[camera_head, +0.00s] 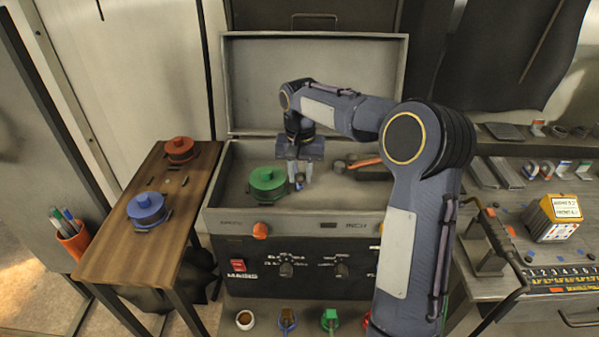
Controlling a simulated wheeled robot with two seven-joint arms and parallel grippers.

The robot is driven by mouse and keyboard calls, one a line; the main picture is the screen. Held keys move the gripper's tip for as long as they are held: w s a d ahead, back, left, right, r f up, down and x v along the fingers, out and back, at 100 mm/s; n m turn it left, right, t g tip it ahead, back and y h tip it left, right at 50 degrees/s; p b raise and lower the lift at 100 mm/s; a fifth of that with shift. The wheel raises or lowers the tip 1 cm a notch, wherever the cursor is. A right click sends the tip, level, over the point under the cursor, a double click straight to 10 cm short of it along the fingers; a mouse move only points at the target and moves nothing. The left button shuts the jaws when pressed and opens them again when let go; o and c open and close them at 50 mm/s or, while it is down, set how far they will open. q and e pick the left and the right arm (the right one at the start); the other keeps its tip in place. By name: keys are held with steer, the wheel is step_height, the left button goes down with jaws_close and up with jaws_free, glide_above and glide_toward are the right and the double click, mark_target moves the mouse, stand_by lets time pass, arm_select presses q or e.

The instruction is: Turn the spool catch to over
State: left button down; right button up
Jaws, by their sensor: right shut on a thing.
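The open grey case (222,221) holds a green spool (268,183) at the left of its tray. My right gripper (300,180) reaches down into the tray just to the right of the green spool. It is shut on a small dark piece beside the spool, which looks like the spool catch. The fingers hide most of the catch, so I cannot tell its exact angle. My left gripper is not in view.
A wooden side table (165,205) at the left bears a red spool (179,150) and a blue spool (147,209). An orange-handled tool (364,163) lies in the tray right of my gripper. The raised lid (245,85) stands behind. A yellow box (556,219) is on the right bench.

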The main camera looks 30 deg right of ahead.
steer(key=n, duration=0.1)
steer(key=d+n+p, duration=0.1)
steer(key=n+p, duration=0.1)
steer(key=shift+s+d+r, duration=0.15)
steer(key=shift+d+r, duration=0.05)
steer(key=shift+d, duration=0.05)
steer(key=d+n+p, duration=0.1)
steer(key=n, duration=0.2)
steer(key=w+d+n+p, duration=0.1)
steer(key=n, duration=0.2)
steer(key=d+n+p, duration=0.1)
steer(key=n+p, duration=0.1)
steer(key=n, duration=0.1)
steer(key=shift+w+d, duration=0.15)
steer(key=shift+d, duration=0.05)
steer(key=shift+w+d+f+n+p, duration=0.1)
steer(key=shift+w+d+n+p, duration=0.2)
steer(key=shift+n, duration=0.65)
steer(key=shift+w+d+n+p, duration=0.1)
steer(key=shift+w+n+p, duration=0.2)
steer(key=shift+n, duration=0.65)
steer(key=o, duration=1)
